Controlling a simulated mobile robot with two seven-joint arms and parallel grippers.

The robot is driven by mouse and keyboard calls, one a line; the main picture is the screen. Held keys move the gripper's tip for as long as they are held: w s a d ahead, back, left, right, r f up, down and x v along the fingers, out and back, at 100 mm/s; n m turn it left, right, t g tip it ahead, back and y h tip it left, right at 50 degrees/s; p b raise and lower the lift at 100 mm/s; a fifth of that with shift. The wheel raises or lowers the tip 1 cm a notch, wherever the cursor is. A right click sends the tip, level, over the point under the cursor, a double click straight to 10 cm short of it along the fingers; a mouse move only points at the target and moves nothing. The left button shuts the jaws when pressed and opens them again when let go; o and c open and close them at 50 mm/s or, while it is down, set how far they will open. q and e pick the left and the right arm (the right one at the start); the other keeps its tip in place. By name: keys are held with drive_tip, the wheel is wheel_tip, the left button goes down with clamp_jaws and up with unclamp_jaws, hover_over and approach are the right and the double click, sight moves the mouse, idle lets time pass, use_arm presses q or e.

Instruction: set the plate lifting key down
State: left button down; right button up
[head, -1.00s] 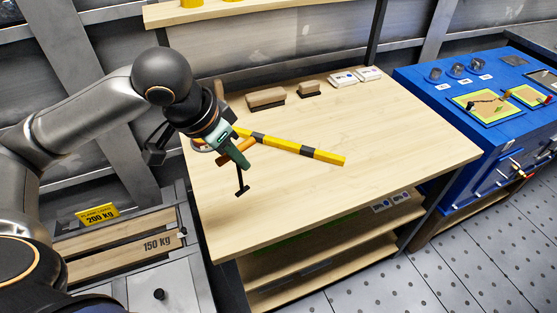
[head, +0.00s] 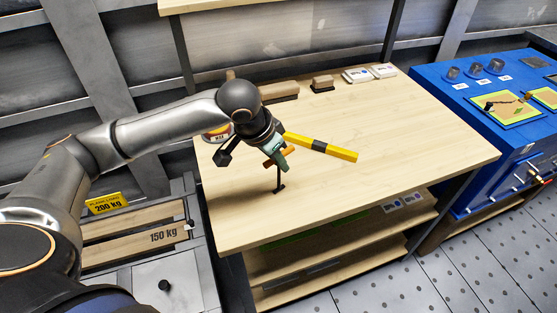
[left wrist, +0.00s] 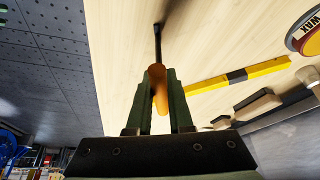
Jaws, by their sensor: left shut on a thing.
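The plate lifting key has an orange cross handle (left wrist: 158,84) and a thin black shaft (head: 279,178) with a short foot at its lower end. My left gripper (head: 277,157) is shut on the handle, with green fingers on both sides of it in the left wrist view (left wrist: 160,90). The key hangs nearly upright with its foot down, over the left part of the wooden bench top (head: 380,170). I cannot tell whether the foot touches the wood. My right gripper is not in view.
A yellow and black striped bar (head: 335,149) lies just behind and right of the key. A round wax tin (left wrist: 308,35) is near my left wrist. Brown blocks (head: 322,83) and white boxes (head: 357,75) line the back. The bench's front and right are clear.

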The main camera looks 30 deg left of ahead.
use_arm(q)
drive_tip(key=c, duration=0.8)
unclamp_jaws()
drive_tip(key=p+v, duration=0.2)
drive_tip(key=v, duration=1)
drive_tip(key=shift+r, duration=0.1)
